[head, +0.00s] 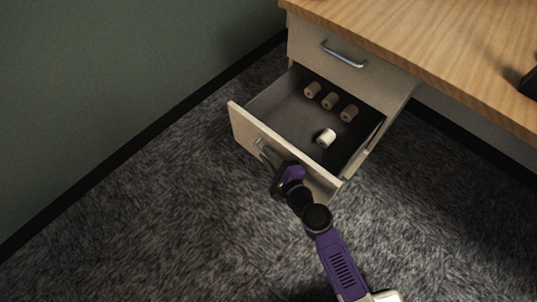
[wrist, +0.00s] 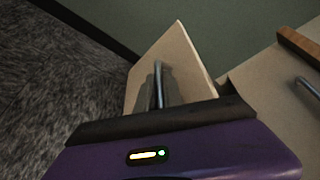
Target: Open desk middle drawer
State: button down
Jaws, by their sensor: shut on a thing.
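The desk (head: 450,45) has a wooden top and pale drawer fronts. The middle drawer (head: 238,128) is pulled well out below a closed top drawer (head: 320,62). Its metal handle (head: 264,150) is on the outer front and also shows in the wrist view (wrist: 159,82). My gripper (head: 277,172) is at this handle, shut on it; the fingertips are partly hidden by my wrist.
A green wall (head: 110,90) with a dark baseboard (head: 150,143) runs along the left. Grey carpet (head: 130,230) is clear in front of the drawer. The top drawer has its own handle (head: 344,55). A dark object (head: 530,84) sits on the desk at the right edge.

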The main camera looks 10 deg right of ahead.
jog(key=c, duration=1.8)
grip_release()
jog(key=shift+o, duration=0.2)
jog(key=shift+s, duration=0.1)
jog(key=v, duration=0.7)
jog(key=shift+s, duration=0.35)
jog(key=shift+d, duration=0.15)
